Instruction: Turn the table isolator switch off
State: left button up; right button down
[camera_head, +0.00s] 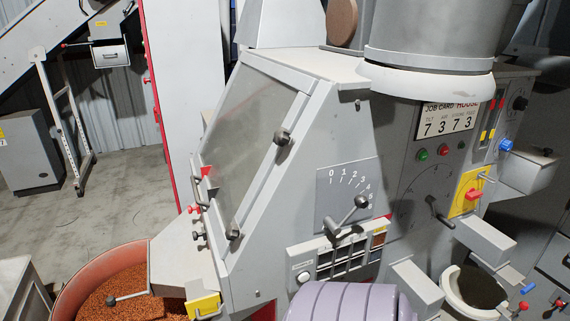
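The isolator switch (473,195) is a red rotary handle on a yellow plate, on the right part of the grey machine's control panel. Its handle looks roughly level, but it is too small to tell its exact setting. Neither of my grippers shows in the head view.
Left of the switch are a dark dial with a lever (432,201), green and red buttons (422,154) and a job card (448,120). A numbered lever plate (348,191) sits further left. A lavender ribbed cylinder (345,303) fills the bottom middle. A bin of orange granules (85,269) stands lower left.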

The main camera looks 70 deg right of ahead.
aim_at(471, 194)
jog(key=z, duration=3.55)
jog(key=u, duration=0.4)
jog(key=i+l+u, duration=0.25)
jog(key=l, duration=0.15)
jog(key=l+u, duration=0.25)
jog(key=i+l+u, duration=0.25)
jog(key=l, duration=0.3)
jog(key=k, duration=0.1)
